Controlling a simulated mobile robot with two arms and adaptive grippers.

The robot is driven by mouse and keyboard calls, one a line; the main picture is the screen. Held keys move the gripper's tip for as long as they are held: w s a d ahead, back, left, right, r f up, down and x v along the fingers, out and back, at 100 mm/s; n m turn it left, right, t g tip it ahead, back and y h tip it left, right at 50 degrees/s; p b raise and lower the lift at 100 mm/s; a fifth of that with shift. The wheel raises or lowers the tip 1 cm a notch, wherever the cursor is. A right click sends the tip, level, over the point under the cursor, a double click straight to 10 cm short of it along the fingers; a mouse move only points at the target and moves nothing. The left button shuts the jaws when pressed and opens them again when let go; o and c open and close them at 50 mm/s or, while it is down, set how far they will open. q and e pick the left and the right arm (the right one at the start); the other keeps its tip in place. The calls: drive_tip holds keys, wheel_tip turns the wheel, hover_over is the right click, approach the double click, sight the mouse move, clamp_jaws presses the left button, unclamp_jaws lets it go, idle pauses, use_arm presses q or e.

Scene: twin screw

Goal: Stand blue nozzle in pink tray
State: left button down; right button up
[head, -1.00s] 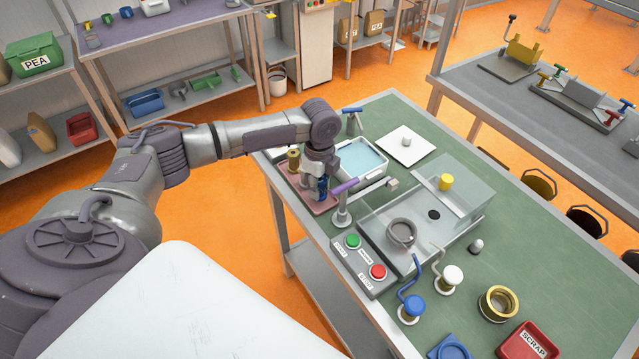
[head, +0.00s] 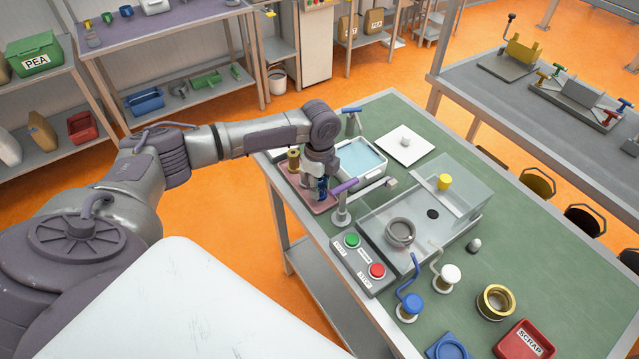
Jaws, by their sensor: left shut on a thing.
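The pink tray (head: 319,207) lies near the left corner of the green-topped table. My left gripper (head: 321,186) points down over it and is shut on the blue nozzle (head: 322,193). The nozzle looks upright. Its lower end is at or just above the tray, and I cannot tell whether it touches. A brass-coloured piece (head: 293,160) stands at the tray's far left part. My arm hides part of the tray. My right gripper is not in view.
A basin with pale blue liquid (head: 360,158) stands just right of the tray. A stand with a purple-ended arm (head: 342,211) is close to the gripper. A button box (head: 364,263) and a clear-walled station (head: 455,205) lie nearer. The table's left edge is close.

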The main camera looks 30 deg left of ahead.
use_arm(q)
drive_tip(key=shift+f, duration=0.65)
idle(0.5)
idle(0.9)
drive_tip(key=c, duration=0.7)
unclamp_jaws()
drive_tip(key=o, duration=0.5)
